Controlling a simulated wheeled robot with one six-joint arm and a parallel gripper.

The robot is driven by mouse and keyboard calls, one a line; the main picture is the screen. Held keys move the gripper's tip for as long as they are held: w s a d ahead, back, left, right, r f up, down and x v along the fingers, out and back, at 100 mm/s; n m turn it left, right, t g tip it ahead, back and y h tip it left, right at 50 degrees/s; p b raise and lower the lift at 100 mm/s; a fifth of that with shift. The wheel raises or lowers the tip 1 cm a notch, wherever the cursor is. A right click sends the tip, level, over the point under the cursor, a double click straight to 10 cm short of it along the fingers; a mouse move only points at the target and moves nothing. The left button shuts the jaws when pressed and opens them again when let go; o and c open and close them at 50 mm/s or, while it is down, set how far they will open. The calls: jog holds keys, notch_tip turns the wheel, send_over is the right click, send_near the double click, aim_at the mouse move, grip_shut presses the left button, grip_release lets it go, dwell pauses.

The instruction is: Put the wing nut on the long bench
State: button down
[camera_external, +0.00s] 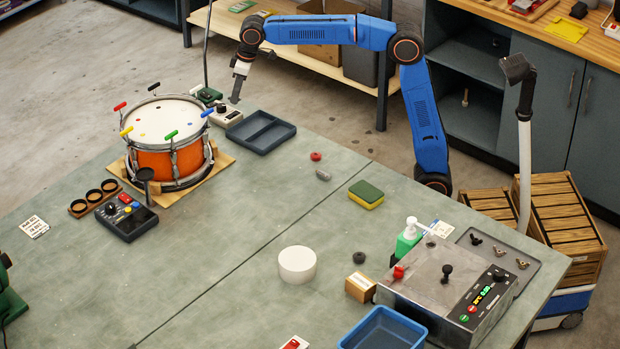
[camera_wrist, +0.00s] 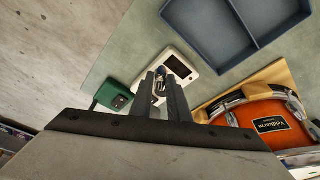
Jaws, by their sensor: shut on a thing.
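My gripper (camera_external: 236,99) reaches down over the far edge of the large grey-green bench (camera_external: 250,215), close to a white device with a dark display (camera_external: 227,116). In the wrist view, my gripper (camera_wrist: 162,76) is shut on a small dark, shiny thing (camera_wrist: 159,83). Its shape is mostly hidden between the fingers, so I cannot tell if it is a wing nut. Small wing-shaped pieces, one dark (camera_external: 475,239) and two brass-coloured (camera_external: 499,249), lie in a grey tray at the bench's right end.
A blue-grey divided tray (camera_external: 261,132) and an orange drum (camera_external: 165,160) stand near my gripper. A green box (camera_wrist: 113,96) sits beside the white device. A sponge (camera_external: 366,194), a white roll (camera_external: 297,264) and a metal machine (camera_external: 440,285) stand farther right. The bench middle is mostly clear.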

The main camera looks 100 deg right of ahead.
jog(key=s+d+f+m, duration=0.15)
jog(key=s+d, duration=0.45)
jog(key=d, duration=0.6)
jog(key=s+d+f+m, duration=0.15)
jog(key=s+d, duration=0.35)
jog(key=d, duration=0.8)
jog(key=s+d+f+m, duration=0.1)
jog(key=s+d+f, duration=0.4)
jog(key=d, duration=0.3)
jog(key=s+d+f+m+h, duration=0.1)
jog(key=s+d+f, duration=0.4)
jog(key=d+f, duration=0.2)
jog(key=s+d+f, duration=0.5)
jog(key=d, duration=0.4)
jog(key=shift+d+f+m+g, duration=0.3)
jog(key=shift+f+m+g, duration=0.1)
jog(key=shift+r, duration=0.1)
